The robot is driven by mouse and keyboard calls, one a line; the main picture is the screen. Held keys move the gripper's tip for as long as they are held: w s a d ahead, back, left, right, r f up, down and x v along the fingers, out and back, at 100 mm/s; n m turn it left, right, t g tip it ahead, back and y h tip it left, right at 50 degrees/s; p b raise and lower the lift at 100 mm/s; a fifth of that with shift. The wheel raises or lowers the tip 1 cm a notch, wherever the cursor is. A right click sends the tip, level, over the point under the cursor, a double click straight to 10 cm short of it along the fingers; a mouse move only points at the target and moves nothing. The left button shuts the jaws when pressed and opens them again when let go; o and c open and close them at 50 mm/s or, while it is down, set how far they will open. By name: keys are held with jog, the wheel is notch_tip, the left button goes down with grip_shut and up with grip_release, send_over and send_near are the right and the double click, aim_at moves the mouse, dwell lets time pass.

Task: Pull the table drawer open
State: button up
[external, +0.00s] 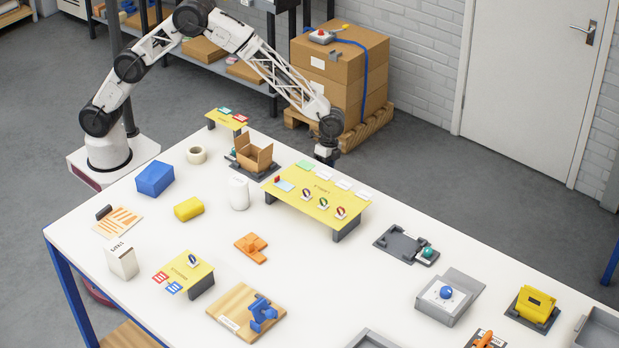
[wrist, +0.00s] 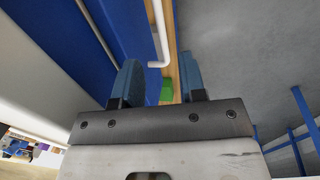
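The white table (external: 280,270) fills the middle of the external view; no drawer front shows there. My gripper (external: 326,158) points down at the table's far edge, behind a yellow stand; its fingertips cannot be made out there. In the wrist view my gripper (wrist: 160,78) has two blue fingers standing apart with nothing clamped between them. A white bent bar (wrist: 158,35), which looks like the drawer handle, runs down from the top edge and ends in a hook between the fingers. A wooden strip (wrist: 173,40) behind it may be the drawer; its opening is not clear.
Blue table panels (wrist: 60,45) lie left of the fingers, with a green patch (wrist: 166,90) between them. The yellow stand (external: 300,200) and an open cardboard box (external: 254,155) are near my gripper. Stacked cartons (external: 340,75) stand behind on a pallet. Grey floor lies beyond the far edge.

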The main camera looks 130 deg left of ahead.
jog(key=shift+d+f, duration=0.25)
jog(key=shift+f, duration=1)
jog(key=shift+d+f, duration=0.2)
jog(key=shift+f, duration=1.1)
jog(key=shift+d+f, duration=0.25)
jog(key=shift+f, duration=1)
grip_shut()
